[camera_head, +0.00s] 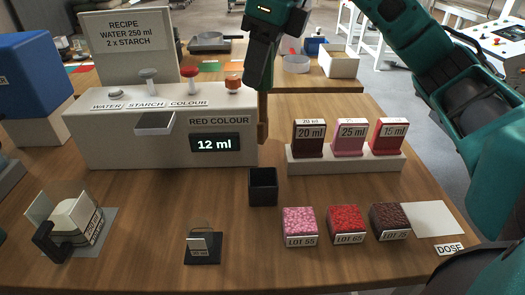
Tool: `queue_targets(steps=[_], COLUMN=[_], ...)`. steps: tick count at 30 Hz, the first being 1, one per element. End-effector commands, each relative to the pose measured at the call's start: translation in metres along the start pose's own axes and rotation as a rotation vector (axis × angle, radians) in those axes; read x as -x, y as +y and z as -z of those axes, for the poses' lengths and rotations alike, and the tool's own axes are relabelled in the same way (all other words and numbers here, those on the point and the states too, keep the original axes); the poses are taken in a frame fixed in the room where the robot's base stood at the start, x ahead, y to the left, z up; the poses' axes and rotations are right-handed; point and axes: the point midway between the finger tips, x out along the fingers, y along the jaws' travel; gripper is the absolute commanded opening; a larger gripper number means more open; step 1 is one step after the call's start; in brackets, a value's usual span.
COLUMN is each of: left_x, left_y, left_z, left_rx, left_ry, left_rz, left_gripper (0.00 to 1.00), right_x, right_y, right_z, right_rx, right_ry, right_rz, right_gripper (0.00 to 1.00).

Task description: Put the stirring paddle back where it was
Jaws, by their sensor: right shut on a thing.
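My right gripper (262,88) reaches down from the top of the head view and is shut on the stirring paddle (262,122). The paddle is a brown wooden piece that hangs upright below the fingers, by the right end of the white dispenser. Its upper part is hidden by the gripper. A small open black square cup (263,192) stands on the table, lower in the picture than the paddle's tip. The paddle is apart from the cup. My left gripper is not in view.
The white dispenser (130,150) has a display reading 12 ml (214,143). A white rack (345,163) holds three labelled scoops or blocks at right. Three filled lot containers (347,225), a white card (432,219) and a clear-sided holder (202,245) stand nearer. Bare wood lies around the cup.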

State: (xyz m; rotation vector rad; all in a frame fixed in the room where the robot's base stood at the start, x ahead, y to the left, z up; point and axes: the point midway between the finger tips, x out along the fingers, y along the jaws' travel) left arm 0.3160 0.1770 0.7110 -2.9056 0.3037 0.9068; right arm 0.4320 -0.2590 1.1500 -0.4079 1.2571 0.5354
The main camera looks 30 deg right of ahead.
Motion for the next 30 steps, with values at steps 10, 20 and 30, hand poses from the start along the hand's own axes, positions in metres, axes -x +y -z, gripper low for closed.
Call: queue_targets(steps=[10, 20, 30], left_x=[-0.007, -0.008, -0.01], left_y=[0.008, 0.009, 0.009], left_z=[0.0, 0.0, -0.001], left_rx=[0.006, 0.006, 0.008], left_ry=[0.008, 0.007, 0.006], left_rz=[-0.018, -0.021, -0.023], left_gripper=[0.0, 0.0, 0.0], right_x=[-0.085, -0.113, -0.142], right_y=[0.0, 0.0, 0.0], right_z=[0.025, 0.032, 0.039], right_rx=[-0.001, -0.001, 0.0], right_ry=[0.002, 0.001, -0.003], right_rz=[0.001, 0.0, 0.001], right_gripper=[0.08, 0.08, 0.08])
